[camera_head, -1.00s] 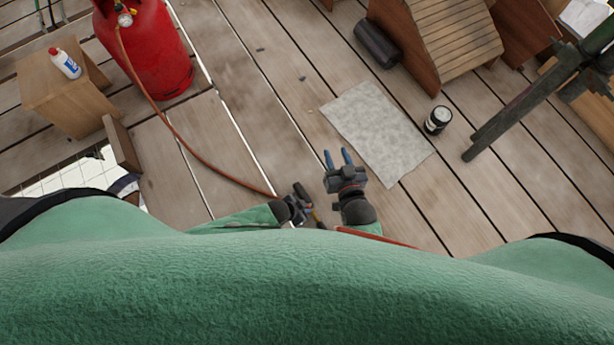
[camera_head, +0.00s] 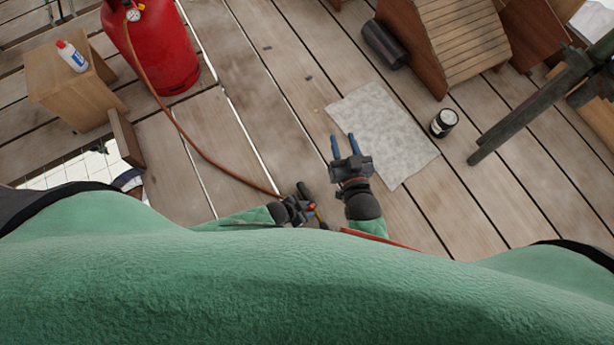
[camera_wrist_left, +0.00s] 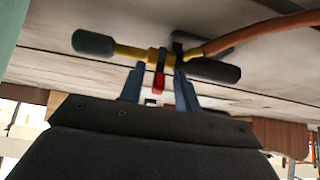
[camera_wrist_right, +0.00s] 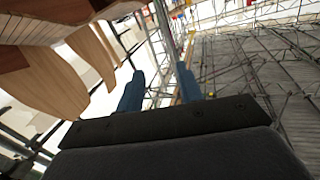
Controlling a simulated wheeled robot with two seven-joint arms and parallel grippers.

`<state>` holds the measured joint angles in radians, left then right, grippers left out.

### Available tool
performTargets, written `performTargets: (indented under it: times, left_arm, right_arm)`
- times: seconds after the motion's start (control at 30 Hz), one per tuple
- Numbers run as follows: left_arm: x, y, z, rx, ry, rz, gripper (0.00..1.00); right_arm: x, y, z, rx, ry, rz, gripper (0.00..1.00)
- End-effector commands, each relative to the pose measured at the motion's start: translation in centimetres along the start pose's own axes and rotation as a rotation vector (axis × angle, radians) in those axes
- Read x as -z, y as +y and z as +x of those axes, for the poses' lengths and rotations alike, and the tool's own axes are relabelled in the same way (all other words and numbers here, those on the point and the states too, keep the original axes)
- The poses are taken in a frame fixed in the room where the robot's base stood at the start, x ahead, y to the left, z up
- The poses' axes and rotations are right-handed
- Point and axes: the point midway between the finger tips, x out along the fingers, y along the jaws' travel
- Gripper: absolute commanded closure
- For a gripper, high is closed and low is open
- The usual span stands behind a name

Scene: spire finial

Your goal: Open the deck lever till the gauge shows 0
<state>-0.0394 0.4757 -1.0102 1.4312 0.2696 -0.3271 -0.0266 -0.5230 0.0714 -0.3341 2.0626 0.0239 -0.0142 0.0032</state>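A gauge (camera_head: 133,15) with a white dial sits on top of the red gas cylinder (camera_head: 165,50); its reading is too small to tell. An orange hose (camera_head: 185,130) runs from it to a brass fitting (camera_wrist_left: 135,51) with black grips, beside my left gripper. A small red lever (camera_wrist_left: 158,84) hangs from this fitting. My left gripper (camera_head: 308,196) has its fingers on either side of the red lever, with gaps showing in the left wrist view (camera_wrist_left: 158,72). My right gripper (camera_head: 343,138) is open and empty above the deck, beside the grey sheet.
A grey sheet (camera_head: 385,135) lies on the plank deck, with a dark jar (camera_head: 443,122) to its right. A black roll (camera_head: 385,45) lies beside the slatted wooden piece (camera_head: 462,40). Dark poles (camera_head: 530,110) are at right.

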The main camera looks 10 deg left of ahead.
Motion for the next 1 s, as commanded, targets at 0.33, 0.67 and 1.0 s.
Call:
performTargets:
  times: [0.33,0.67,1.0]
  left_arm:
    - [0.1,0.0,-0.3,0.000,0.002,0.000,0.67]
    - [0.1,0.0,-2.8,0.000,0.000,0.000,0.67]
    - [0.1,0.0,-5.6,0.000,0.001,0.000,0.67]
  right_arm:
    - [-0.2,0.0,0.0,-0.001,-0.010,0.001,0.64]
    - [-6.7,0.4,-1.9,-0.012,-0.204,0.021,0.64]
    - [-12.7,0.5,-4.4,-0.019,-0.397,0.043,0.64]
